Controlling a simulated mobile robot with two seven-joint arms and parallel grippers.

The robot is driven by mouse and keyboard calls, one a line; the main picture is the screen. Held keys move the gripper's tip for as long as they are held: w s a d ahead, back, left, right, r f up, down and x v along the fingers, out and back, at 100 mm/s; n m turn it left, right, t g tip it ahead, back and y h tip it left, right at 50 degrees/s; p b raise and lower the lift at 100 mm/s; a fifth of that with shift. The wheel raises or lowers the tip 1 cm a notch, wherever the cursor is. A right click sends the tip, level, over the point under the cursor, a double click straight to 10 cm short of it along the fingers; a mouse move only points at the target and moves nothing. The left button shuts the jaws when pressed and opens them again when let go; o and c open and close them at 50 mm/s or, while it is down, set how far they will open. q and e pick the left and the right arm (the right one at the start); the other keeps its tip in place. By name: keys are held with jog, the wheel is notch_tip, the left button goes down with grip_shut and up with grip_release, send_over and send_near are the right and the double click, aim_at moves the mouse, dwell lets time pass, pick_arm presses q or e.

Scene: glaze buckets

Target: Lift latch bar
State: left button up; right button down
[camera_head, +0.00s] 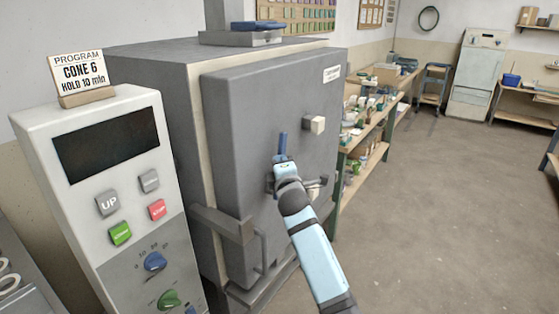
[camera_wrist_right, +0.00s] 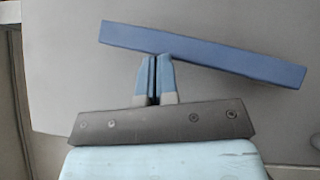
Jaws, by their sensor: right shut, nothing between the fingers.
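The latch bar (camera_wrist_right: 205,54) is a long blue bar on the grey kiln door. It lies slightly tilted across the right wrist view, its right end lower. In the head view its upper part (camera_head: 283,142) shows as a short blue piece on the door (camera_head: 250,120), with the rest hidden behind my gripper. My right gripper (camera_head: 280,159) is at the door, just below that blue piece. In the right wrist view its fingers (camera_wrist_right: 154,60) are shut together and empty, their tips at the bar's lower edge. I cannot tell whether they touch it. My left gripper is not in view.
A control panel (camera_head: 92,130) with buttons and knobs stands left of the kiln, a program card (camera_head: 80,75) on top. A pale square knob (camera_head: 314,124) sticks out of the door. A cluttered workbench (camera_head: 366,132) stands behind. The floor (camera_head: 440,210) at right is clear.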

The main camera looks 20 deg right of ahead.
jog(key=shift+d+r, duration=0.1)
jog(key=shift+r, duration=0.05)
dwell(0.3)
jog(key=s+a+f, duration=0.1)
jog(key=s+f, duration=0.1)
jog(key=s, duration=1.1)
jog(key=shift+s+a+b, duration=0.35)
jog(key=shift+a+b, duration=0.05)
jog(key=shift+f, duration=0.15)
